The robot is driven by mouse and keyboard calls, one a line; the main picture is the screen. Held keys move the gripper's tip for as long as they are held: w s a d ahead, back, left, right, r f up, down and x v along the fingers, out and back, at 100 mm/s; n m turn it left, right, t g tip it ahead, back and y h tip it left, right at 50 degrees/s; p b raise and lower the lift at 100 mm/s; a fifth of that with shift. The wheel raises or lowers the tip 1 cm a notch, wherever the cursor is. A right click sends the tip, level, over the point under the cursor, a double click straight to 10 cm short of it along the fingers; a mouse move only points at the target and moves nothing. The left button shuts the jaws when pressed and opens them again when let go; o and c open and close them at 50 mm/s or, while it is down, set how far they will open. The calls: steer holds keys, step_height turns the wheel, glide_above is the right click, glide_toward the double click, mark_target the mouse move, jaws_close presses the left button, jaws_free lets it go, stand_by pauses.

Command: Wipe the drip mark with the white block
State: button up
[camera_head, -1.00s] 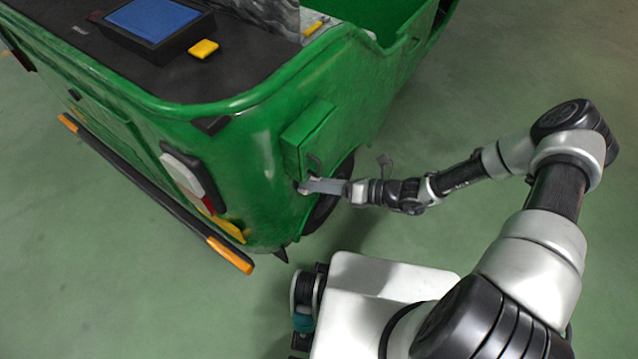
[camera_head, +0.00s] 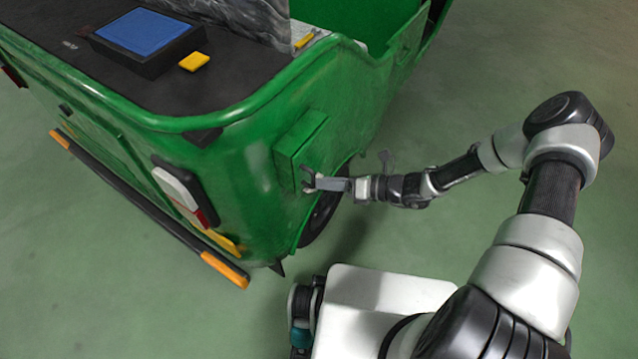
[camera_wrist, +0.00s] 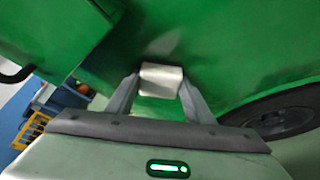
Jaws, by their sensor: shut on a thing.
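The white block (camera_wrist: 161,80) is held between the two fingertips of my gripper (camera_wrist: 160,87) in the wrist view. It is close to the green rickshaw side panel (camera_wrist: 225,50); I cannot tell whether it touches. A pale and dark smudge (camera_wrist: 166,43) shows on the panel just beyond the block; I cannot tell whether it is the drip mark or shading. In the head view, my gripper (camera_head: 311,182) is at the rickshaw's side, just below the green box (camera_head: 299,141). The block is too small to make out there.
The green box juts out above my gripper. A dark wheel (camera_wrist: 275,112) sits low on the right in the wrist view. The rickshaw's bumper with orange ends (camera_head: 228,270) is at lower left. The floor (camera_head: 520,60) to the right is open.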

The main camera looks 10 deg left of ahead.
mark_target(311, 191)
steer(key=shift+s+a+r+p, duration=0.1)
steer(key=shift+s+a+p, duration=0.2)
steer(key=shift+s, duration=0.3)
steer(key=shift+s+a+r+p, duration=0.15)
steer(key=shift+s+a+p, duration=0.15)
steer(key=shift+s, duration=0.35)
steer(key=shift+s+a+r+p, duration=0.1)
steer(key=shift+s+a+p, duration=0.1)
steer(key=shift+s+p, duration=0.3)
steer(key=shift+w+d+r+b, duration=0.1)
steer(key=shift+w+d+r, duration=0.15)
steer(key=shift+w, duration=0.35)
steer(key=shift+w+d+r+b, duration=0.15)
steer(key=shift+w+d+r, duration=0.05)
steer(key=shift+w, duration=0.4)
steer(key=shift+w+d+r+b, duration=0.1)
steer(key=shift+w+d+r, duration=0.15)
steer(key=shift+w, duration=0.35)
steer(key=shift+d, duration=0.1)
steer(key=shift+s+d+p, duration=0.15)
steer(key=shift+s+d, duration=0.25)
steer(key=shift+d, duration=0.5)
steer(key=shift+s+d+p, duration=0.15)
steer(key=shift+s+d, duration=0.25)
steer(key=shift+d, duration=0.5)
steer(key=shift+s+d+p, duration=0.15)
steer(key=shift+s+d, duration=0.25)
steer(key=shift+d, duration=0.5)
steer(key=shift+d, duration=0.1)
